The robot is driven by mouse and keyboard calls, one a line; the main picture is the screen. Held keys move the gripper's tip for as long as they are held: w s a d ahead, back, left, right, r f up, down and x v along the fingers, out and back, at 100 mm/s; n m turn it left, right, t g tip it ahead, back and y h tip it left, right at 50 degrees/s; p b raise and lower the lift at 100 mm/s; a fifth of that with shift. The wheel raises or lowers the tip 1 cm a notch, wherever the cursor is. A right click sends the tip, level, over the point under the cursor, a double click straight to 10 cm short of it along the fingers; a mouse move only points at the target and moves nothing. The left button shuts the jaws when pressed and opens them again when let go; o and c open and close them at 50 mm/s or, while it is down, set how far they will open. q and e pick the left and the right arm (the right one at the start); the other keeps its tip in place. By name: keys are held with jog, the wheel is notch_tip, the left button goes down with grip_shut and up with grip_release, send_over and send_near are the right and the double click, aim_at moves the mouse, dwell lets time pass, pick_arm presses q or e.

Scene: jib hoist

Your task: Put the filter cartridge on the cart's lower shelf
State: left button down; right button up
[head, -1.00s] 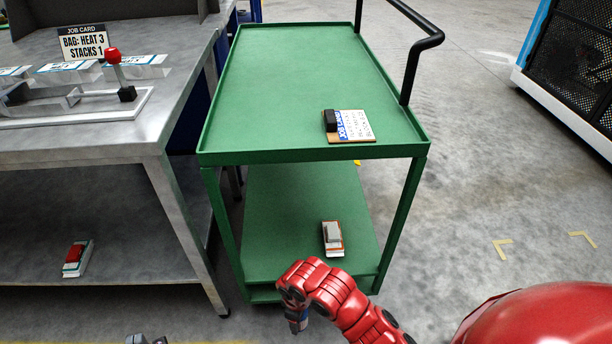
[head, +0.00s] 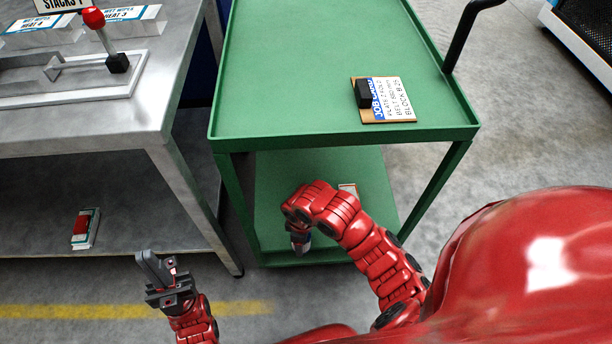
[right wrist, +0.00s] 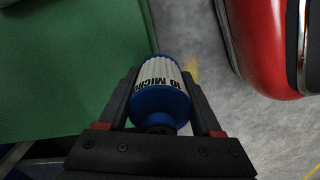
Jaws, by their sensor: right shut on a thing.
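The filter cartridge (right wrist: 160,92) is a white pleated cylinder with blue ends and "10 MICRO" lettering, in the right wrist view. My right gripper (right wrist: 166,105) is shut on it, one finger on each side. In the head view the right gripper and cartridge (head: 300,240) show only partly below my red wrist, in front of the lower shelf's near part. The cart's green lower shelf (head: 275,185) lies under the upper deck. I cannot tell whether the cartridge touches it. My left gripper (head: 162,274) is empty and looks open, left of the cart above the floor.
A small box (head: 348,189) on the lower shelf is mostly hidden by my arm. The upper deck (head: 300,80) overhangs the shelf and carries a job card (head: 390,100) with a black block. A steel bench (head: 150,120) stands left, with a red-topped item (head: 84,228) on its lower shelf.

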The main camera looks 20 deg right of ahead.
jog(key=w+d+b, duration=0.1)
jog(key=w, duration=0.3)
jog(key=w+d+f+b, duration=0.1)
jog(key=w+d, duration=0.1)
jog(key=w, duration=0.2)
jog(key=w+d+b, duration=0.1)
jog(key=w, duration=0.3)
jog(key=shift+d+f+b, duration=0.15)
jog(key=shift+f+b, duration=0.05)
jog(key=shift+b, duration=0.2)
jog(key=shift+f+b, duration=0.75)
jog(key=shift+f, duration=0.95)
jog(key=shift+f, duration=0.1)
jog(key=o, duration=1.4)
